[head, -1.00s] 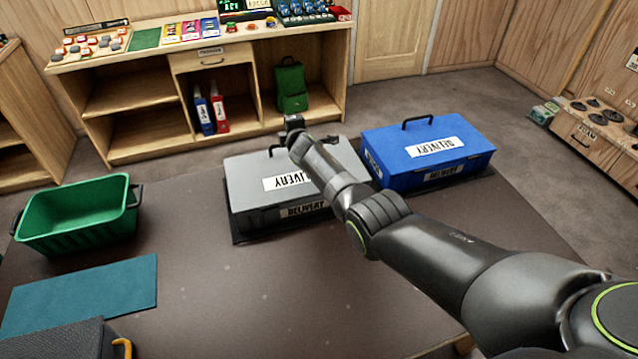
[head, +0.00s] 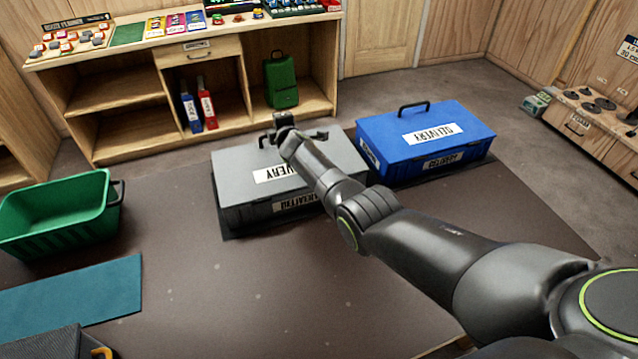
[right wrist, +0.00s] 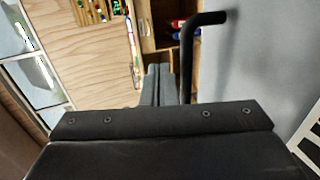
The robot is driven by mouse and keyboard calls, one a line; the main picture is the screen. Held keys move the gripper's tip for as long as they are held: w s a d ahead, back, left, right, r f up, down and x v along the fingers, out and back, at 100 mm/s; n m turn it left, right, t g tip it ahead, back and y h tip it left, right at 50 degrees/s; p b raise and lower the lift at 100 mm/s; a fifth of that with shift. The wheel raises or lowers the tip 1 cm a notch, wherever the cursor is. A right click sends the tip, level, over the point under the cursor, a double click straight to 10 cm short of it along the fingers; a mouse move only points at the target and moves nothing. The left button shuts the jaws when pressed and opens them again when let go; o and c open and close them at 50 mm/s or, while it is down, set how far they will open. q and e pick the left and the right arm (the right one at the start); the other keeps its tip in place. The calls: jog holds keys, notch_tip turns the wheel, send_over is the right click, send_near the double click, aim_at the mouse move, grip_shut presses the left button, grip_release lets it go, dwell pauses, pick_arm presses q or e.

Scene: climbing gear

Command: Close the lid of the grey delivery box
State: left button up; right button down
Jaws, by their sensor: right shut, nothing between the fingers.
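The grey delivery box (head: 232,180) stands on the dark table, left of the blue box. Its lid lies flat over the body and looks shut, with a white label on top. My right arm reaches across it, hiding part of the lid and label. My right gripper (head: 283,121) is over the far side of the lid, by the dark handle. In the right wrist view its fingers (right wrist: 158,84) are together and empty, beside the handle (right wrist: 188,60), with the grey lid (right wrist: 255,55) to the right. I cannot tell whether they touch it.
The blue delivery box (head: 425,140) stands close to the grey box's right. A green crate (head: 60,222) and a teal mat (head: 70,295) are at the left. The table (head: 260,290) is clear in front of the grey box. Wooden shelves (head: 120,110) stand behind.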

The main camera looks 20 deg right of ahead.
jog(key=shift+r+p, duration=0.6)
notch_tip(320, 180, up, 12)
jog(key=s+p, duration=0.2)
jog(key=p, duration=0.8)
jog(key=shift+s+r, duration=0.2)
jog(key=shift+s, duration=0.2)
